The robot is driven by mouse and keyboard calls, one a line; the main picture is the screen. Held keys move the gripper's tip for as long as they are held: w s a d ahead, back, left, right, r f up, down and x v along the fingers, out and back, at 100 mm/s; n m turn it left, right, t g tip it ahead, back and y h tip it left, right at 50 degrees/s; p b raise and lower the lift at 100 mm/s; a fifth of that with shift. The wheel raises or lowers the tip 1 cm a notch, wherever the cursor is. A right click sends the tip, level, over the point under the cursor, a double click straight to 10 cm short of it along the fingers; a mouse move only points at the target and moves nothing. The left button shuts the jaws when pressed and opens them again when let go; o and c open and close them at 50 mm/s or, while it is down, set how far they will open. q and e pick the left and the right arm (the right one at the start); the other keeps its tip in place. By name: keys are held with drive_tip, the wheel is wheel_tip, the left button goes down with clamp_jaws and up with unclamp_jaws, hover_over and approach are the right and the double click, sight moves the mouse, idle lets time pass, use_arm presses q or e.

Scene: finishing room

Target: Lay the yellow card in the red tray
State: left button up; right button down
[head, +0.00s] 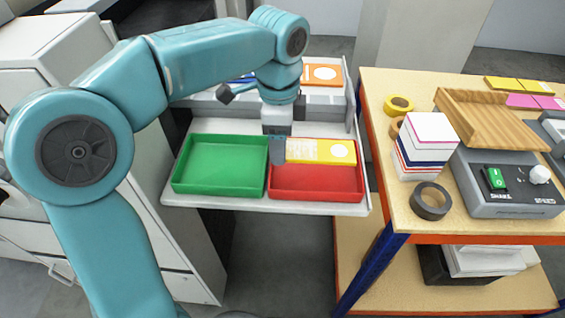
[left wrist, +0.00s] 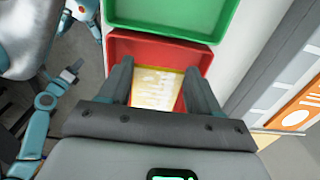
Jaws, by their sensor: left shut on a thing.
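The yellow card (head: 322,151) has a white circle and white marks, and shows over the back part of the red tray (head: 315,196). My left gripper (head: 278,163) is shut on the card's left end, above the tray's left side. In the left wrist view the card (left wrist: 155,88) lies between my left gripper's fingers (left wrist: 160,85), with the red tray (left wrist: 160,48) behind it. The card appears held above the tray floor; the exact gap cannot be told. My right gripper is not in the head view.
A green tray (head: 219,165) stands left of the red tray on the same pale shelf (head: 230,204). An orange card (head: 322,74) lies behind. At right, a wooden table (head: 400,85) holds a card stack (head: 428,146), tape rolls (head: 430,201) and a grey machine (head: 510,200).

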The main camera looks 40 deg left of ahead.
sight(281, 170)
use_arm(q)
wheel_tip(281, 170, down, 2)
drive_tip(key=shift+d, duration=0.15)
drive_tip(key=shift+f+b, duration=0.4)
drive_tip(key=shift+f, duration=1.55)
drive_tip(key=o, duration=1)
drive_tip(key=shift+w+f, duration=0.1)
drive_tip(key=shift+f, duration=0.05)
drive_tip(key=shift+r, duration=0.3)
wheel_tip(281, 170, up, 12)
drive_tip(key=shift+f+p, duration=0.1)
drive_tip(key=shift+p, duration=1.15)
